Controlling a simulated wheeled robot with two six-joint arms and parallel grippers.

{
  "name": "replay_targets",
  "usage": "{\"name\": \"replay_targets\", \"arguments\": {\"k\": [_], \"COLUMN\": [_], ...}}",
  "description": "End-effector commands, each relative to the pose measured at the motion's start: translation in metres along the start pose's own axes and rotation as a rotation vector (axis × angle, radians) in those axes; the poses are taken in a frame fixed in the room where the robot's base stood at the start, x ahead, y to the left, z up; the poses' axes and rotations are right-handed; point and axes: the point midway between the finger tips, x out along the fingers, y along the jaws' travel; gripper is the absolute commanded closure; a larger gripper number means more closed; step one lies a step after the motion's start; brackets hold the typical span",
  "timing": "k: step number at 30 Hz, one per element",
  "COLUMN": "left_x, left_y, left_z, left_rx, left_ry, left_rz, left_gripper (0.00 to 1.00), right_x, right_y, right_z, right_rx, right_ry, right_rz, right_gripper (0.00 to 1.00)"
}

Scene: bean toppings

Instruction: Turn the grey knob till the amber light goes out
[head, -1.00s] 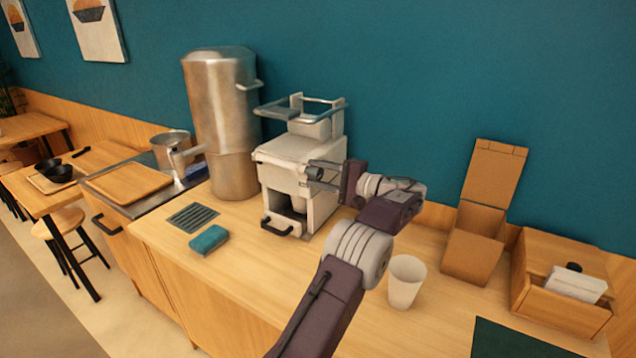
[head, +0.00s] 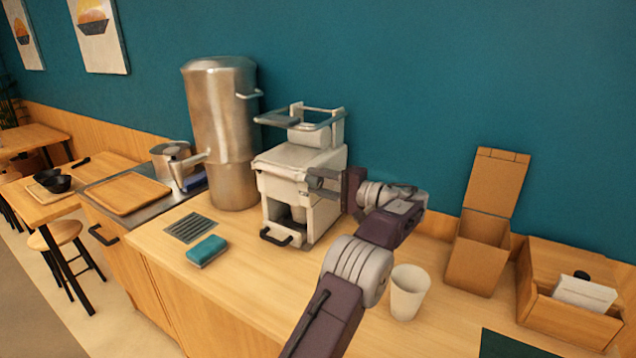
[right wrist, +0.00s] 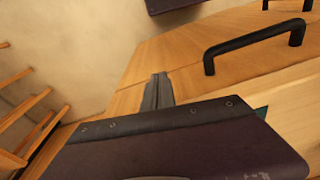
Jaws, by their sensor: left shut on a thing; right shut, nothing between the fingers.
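The white machine (head: 285,160) stands on the counter against the teal wall, with an open bay and a black-handled drawer at its front. My left gripper (head: 318,182) is at the upper right of its front, shut on the grey knob. The fingers hide most of the knob, so its angle is hard to tell. I cannot make out an amber light, lit or unlit, in the head view. My right gripper (right wrist: 157,92) shows only in the right wrist view; it is shut and empty, away from the machine, with wooden cabinet fronts beyond it.
A tall steel urn (head: 222,130) stands close left of the machine. A teal sponge (head: 207,251) and a drain grille (head: 190,226) lie in front. A white cup (head: 408,292) stands right of my left arm, with a cardboard box (head: 478,255) and a wooden box (head: 560,325) beyond.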

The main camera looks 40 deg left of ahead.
Motion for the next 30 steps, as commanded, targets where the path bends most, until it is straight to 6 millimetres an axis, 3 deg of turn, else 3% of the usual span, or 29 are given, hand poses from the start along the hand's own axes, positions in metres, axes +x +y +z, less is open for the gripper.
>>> {"name": "replay_targets", "arguments": {"k": [1, 3, 13, 24, 30], "left_x": [0.001, 0.000, -0.003, -0.076, -0.090], "left_y": [0.001, 0.001, 0.000, -0.001, 0.000], "left_z": [0.000, 0.000, -0.001, -0.001, 0.000], "left_rx": [0.001, 0.001, 0.001, 0.001, 0.002], "left_ry": [0.000, 0.000, 0.001, 0.002, -0.001], "left_rz": [0.001, 0.001, 0.000, 0.000, 0.001], "left_gripper": [0.57, 0.41, 0.41, 0.41, 0.41], "right_x": [0.000, 0.000, -0.001, -0.011, -0.012], "right_y": [0.000, 0.000, 0.000, 0.000, 0.000], "right_z": [0.000, 0.000, 0.000, -0.001, -0.001], "right_rx": [0.000, 0.000, 0.000, 0.000, 0.000], "right_ry": [0.000, 0.000, 0.000, 0.000, 0.000], "right_rz": [0.000, 0.000, 0.000, 0.000, 0.000], "right_gripper": [1.00, 1.00, 1.00, 1.00, 1.00]}}
